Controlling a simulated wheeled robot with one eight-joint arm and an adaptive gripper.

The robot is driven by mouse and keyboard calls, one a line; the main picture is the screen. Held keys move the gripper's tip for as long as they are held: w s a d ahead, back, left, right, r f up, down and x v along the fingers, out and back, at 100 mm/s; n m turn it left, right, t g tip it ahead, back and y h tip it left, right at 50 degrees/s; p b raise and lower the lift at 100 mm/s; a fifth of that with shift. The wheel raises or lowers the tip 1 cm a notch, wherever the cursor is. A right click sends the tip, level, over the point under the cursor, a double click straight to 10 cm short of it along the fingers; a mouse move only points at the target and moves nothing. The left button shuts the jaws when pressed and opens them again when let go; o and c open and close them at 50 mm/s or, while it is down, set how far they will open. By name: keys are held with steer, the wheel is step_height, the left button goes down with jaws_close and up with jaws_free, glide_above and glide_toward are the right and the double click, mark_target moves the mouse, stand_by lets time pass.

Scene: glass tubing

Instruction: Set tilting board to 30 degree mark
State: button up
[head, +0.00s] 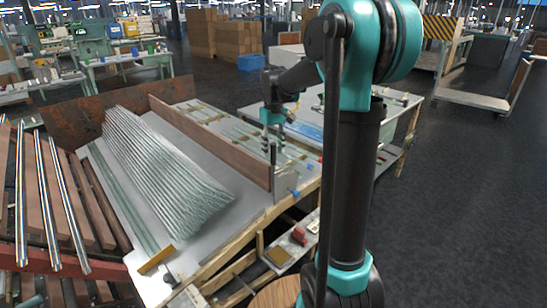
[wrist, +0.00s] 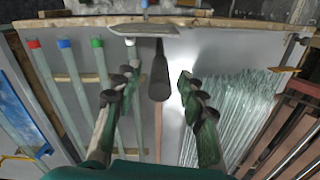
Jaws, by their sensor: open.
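A long brown upright board (head: 215,142), which looks like the tilting board, runs along the grey table between the glass tubes and the slatted side. In the wrist view it is a narrow brown strip (wrist: 158,128) running up the middle. A dark rounded bar, perhaps its handle (wrist: 159,80), shows at its near end. A grey plate (head: 286,187) stands at that end; no degree marks can be read. My gripper (head: 271,152) points down over the board's near end. In the wrist view its fingers (wrist: 157,84) are spread to either side of the dark bar; contact is unclear.
A pile of clear glass tubes (head: 160,165) lies beside the board. Tubes with red, blue and white ends (wrist: 67,75) lie on the other side. Metal rods and brown bars (head: 50,200) are at far left. Open floor (head: 470,200) lies to the right.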

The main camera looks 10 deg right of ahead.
steer(key=shift+f, duration=1.95)
steer(key=shift+c, duration=0.4)
jaws_close()
